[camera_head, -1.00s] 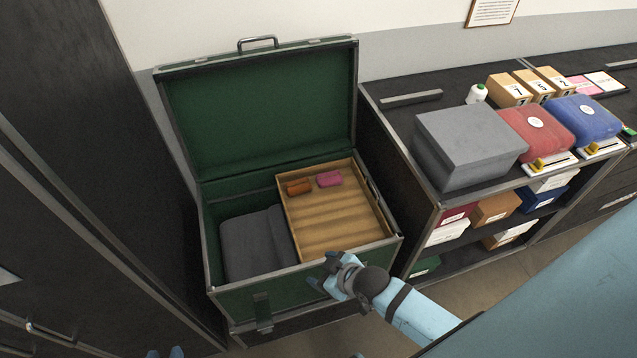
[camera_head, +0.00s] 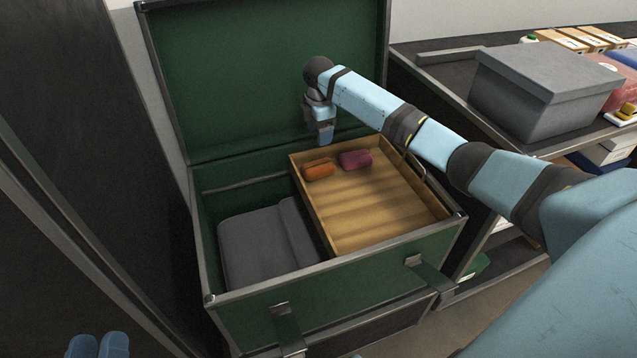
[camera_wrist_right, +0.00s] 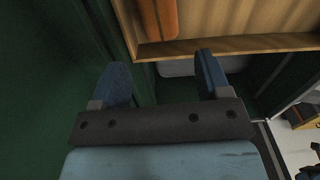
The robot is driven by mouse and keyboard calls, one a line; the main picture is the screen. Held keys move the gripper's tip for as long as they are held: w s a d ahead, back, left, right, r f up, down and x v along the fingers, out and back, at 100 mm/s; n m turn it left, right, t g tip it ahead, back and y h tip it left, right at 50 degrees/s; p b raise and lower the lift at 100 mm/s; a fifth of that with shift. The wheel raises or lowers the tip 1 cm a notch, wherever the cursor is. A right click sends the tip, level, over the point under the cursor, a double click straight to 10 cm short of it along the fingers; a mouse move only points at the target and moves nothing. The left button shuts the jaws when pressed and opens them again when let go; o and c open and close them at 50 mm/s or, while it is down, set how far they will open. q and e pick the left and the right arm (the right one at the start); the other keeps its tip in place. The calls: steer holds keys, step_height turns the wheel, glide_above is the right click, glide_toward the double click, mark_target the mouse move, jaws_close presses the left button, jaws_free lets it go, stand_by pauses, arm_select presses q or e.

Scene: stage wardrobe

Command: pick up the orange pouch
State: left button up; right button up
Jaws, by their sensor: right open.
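The orange pouch (camera_head: 318,169) lies in the far left corner of a shallow wooden tray (camera_head: 375,225) inside the green trunk. It also shows at the top of the right wrist view (camera_wrist_right: 160,18), partly cut off, just past the tray's wall. My right gripper (camera_head: 325,138) points down above the far end of the tray, apart from the pouch. In the right wrist view its two blue fingers (camera_wrist_right: 162,65) are spread with nothing between them. My left gripper (camera_head: 98,346) shows only as blue fingertips at the bottom left, away from the trunk; its opening is unclear.
A magenta pouch (camera_head: 355,159) lies just right of the orange one. A grey folded item (camera_head: 262,245) fills the trunk's left part. The trunk's open green lid (camera_head: 240,75) stands behind my right gripper. A grey box (camera_head: 545,90) sits on the shelf at right.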

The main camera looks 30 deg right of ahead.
mark_target(317, 165)
step_height(317, 165, down, 8)
steer(key=b, duration=0.3)
steer(key=shift+w+d, duration=0.1)
steer(key=f+b, duration=0.2)
steer(key=f, duration=0.2)
steer(key=shift+w+a+f+b, duration=0.1)
steer(key=shift+a+f+b, duration=0.2)
steer(key=shift+b, duration=0.1)
steer(key=shift+f, duration=0.4)
arm_select(q)
step_height(317, 165, down, 8)
steer(key=g, duration=0.3)
steer(key=shift+w+d+m, duration=0.15)
steer(key=shift+d+m, duration=0.25)
steer(key=shift+d, duration=0.05)
arm_select(e)
steer(key=c, duration=0.6)
steer(key=shift+r, duration=0.15)
